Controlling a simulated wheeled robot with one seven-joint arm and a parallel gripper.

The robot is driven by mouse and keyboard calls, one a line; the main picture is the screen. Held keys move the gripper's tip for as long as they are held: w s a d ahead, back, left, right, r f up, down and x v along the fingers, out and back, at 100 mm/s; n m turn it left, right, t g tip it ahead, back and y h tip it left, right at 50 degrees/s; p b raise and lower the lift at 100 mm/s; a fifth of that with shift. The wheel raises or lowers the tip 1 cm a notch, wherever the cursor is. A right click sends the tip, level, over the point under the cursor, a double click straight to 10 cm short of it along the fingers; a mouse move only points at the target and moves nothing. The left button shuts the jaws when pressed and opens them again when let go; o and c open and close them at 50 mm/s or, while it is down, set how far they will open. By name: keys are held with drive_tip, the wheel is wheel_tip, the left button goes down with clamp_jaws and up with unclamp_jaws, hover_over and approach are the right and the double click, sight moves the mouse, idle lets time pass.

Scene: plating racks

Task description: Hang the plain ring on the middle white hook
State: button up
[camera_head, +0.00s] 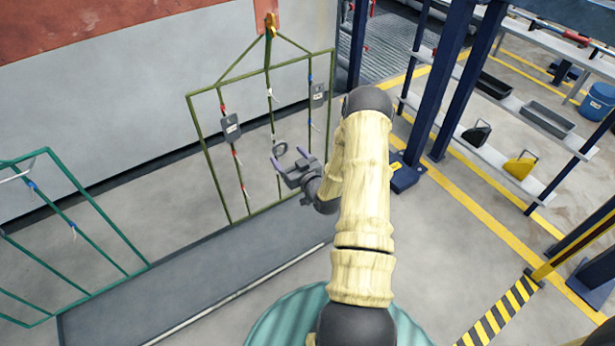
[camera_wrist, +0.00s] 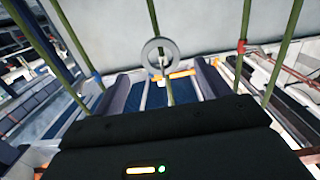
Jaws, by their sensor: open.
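The plain grey ring (camera_head: 274,149) is at the middle bar of the green rack (camera_head: 204,148), just beyond my gripper's fingers. In the wrist view the ring (camera_wrist: 145,53) stands in front of the bar, and a white hook tip (camera_wrist: 162,61) shows inside it. The ring appears to hang on this middle white hook, though the contact is too small to tell surely. My gripper (camera_head: 287,163) is open. In the wrist view its two fingers (camera_wrist: 164,92) are spread wide below the ring, with nothing between them touching.
Another green rack (camera_head: 98,220) stands at left. A long dark platform (camera_head: 190,280) lies below. A blue post (camera_head: 430,90) and shelves stand to the right.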

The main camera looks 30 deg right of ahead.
drive_tip(key=s+p, duration=0.1)
drive_tip(key=s, duration=1)
drive_tip(key=shift+s+r, duration=0.25)
drive_tip(key=shift+s, duration=0.1)
drive_tip(key=w+a+r+n+g, duration=0.3)
drive_tip(key=a+r+g, duration=0.3)
drive_tip(key=a+g, duration=0.15)
drive_tip(key=s+a+r+m+g+p, duration=0.1)
drive_tip(key=s+a+r+m+g, duration=0.1)
drive_tip(key=s+a+r+g, duration=0.45)
drive_tip(key=s+a+r+m+g, duration=0.1)
drive_tip(key=s+a+r, duration=0.35)
drive_tip(key=s, duration=0.55)
drive_tip(key=w+p+v, duration=0.3)
drive_tip(key=p+v, duration=1.1)
drive_tip(key=p, duration=0.1)
drive_tip(key=w+a+r+p+v, duration=0.1)
drive_tip(key=w+p+v, duration=0.2)
drive_tip(key=p+v, duration=1.1)
drive_tip(key=shift+d+r+p, duration=0.3)
drive_tip(key=shift+r+p, duration=0.05)
drive_tip(key=shift+r, duration=0.6)
